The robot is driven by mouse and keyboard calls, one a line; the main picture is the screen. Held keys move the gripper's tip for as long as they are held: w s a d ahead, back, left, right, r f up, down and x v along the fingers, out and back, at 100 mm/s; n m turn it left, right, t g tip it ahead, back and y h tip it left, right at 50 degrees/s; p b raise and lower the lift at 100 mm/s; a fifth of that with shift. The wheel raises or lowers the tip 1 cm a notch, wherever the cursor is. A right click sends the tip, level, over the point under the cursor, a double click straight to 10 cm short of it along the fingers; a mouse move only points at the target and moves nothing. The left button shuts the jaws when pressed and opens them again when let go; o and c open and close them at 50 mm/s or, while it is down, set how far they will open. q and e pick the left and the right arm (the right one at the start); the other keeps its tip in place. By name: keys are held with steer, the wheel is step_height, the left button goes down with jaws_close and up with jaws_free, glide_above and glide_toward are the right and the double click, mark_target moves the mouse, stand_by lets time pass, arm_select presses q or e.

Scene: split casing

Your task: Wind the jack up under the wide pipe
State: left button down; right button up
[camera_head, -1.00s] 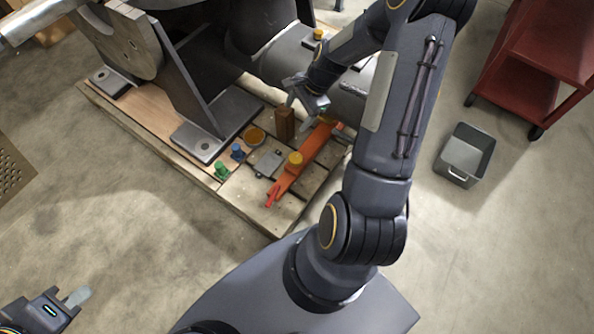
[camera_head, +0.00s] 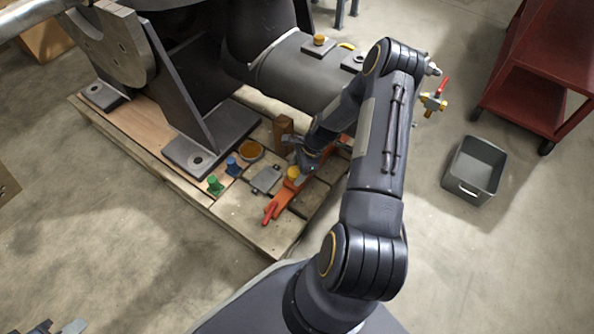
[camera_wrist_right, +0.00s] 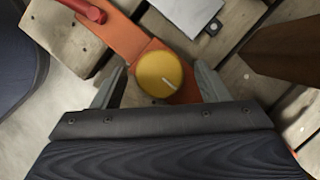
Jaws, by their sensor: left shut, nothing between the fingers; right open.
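The orange-red jack (camera_head: 282,195) lies on the wooden pallet with its red lever (camera_head: 269,212) toward me. Its yellow round knob (camera_head: 293,173) has a pale line on top in the right wrist view (camera_wrist_right: 160,78). My right gripper (camera_wrist_right: 160,72) is open, with a finger on each side of the knob and a gap on both sides. My arm hides the jack's far end in the head view. The wide grey pipe (camera_head: 297,76) lies behind the jack. My left gripper (camera_head: 72,327) is shut and empty at the bottom left edge, partly cut off.
On the pallet (camera_head: 240,231) stand a brown wooden block (camera_head: 283,132), a grey plate (camera_head: 266,179), green (camera_head: 215,185) and blue (camera_head: 233,166) pegs, and an amber disc (camera_head: 250,150). A grey bin (camera_head: 474,170) and a red cart (camera_head: 540,75) stand right.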

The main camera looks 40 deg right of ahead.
steer(key=shift+c, duration=0.5)
steer(key=c, duration=0.9)
